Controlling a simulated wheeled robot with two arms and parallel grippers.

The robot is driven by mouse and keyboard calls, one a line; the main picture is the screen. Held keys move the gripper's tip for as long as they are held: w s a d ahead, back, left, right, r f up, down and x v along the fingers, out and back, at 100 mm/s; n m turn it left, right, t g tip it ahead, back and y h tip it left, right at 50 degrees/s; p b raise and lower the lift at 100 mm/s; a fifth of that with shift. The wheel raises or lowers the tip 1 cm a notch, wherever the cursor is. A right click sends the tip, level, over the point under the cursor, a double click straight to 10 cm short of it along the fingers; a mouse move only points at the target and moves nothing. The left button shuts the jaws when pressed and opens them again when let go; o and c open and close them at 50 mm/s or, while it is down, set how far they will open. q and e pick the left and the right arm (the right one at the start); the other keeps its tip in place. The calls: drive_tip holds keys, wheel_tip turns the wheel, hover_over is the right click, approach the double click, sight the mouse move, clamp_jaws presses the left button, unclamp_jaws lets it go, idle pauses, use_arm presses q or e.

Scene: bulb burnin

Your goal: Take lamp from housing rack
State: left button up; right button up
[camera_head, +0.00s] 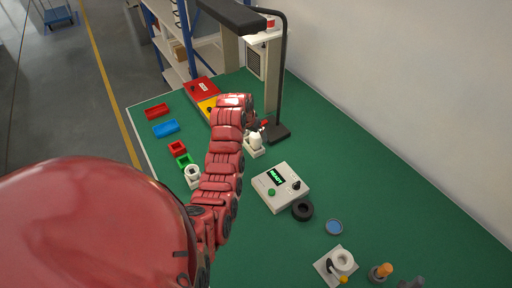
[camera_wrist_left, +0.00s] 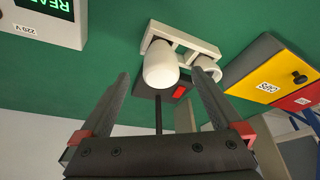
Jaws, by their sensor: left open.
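The white lamp (camera_wrist_left: 160,68) sits in the pale housing rack (camera_wrist_left: 185,38), with its rounded end toward my wrist camera. In the head view the lamp (camera_head: 256,141) and the rack (camera_head: 254,152) are just right of my red left arm, partly hidden by it. My left gripper (camera_wrist_left: 162,80) is open and empty, with its two dark fingers either side of the lamp in the wrist view. Whether they reach its depth is unclear. A second white ring-shaped piece (camera_wrist_left: 207,67) is at the rack's other end. My right gripper is not in view.
A black lamp stand (camera_head: 278,133) rises behind the rack. A tester box (camera_head: 281,188) with a green display lies nearer, with a black ring (camera_head: 302,210) by it. Red and yellow boxes (camera_head: 201,89) lie beyond my arm.

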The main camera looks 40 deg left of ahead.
sight(256, 146)
use_arm(q)
drive_tip(key=shift+b+x, duration=0.65)
drive_tip(key=shift+x, duration=2.55)
drive_tip(key=c, duration=1.4)
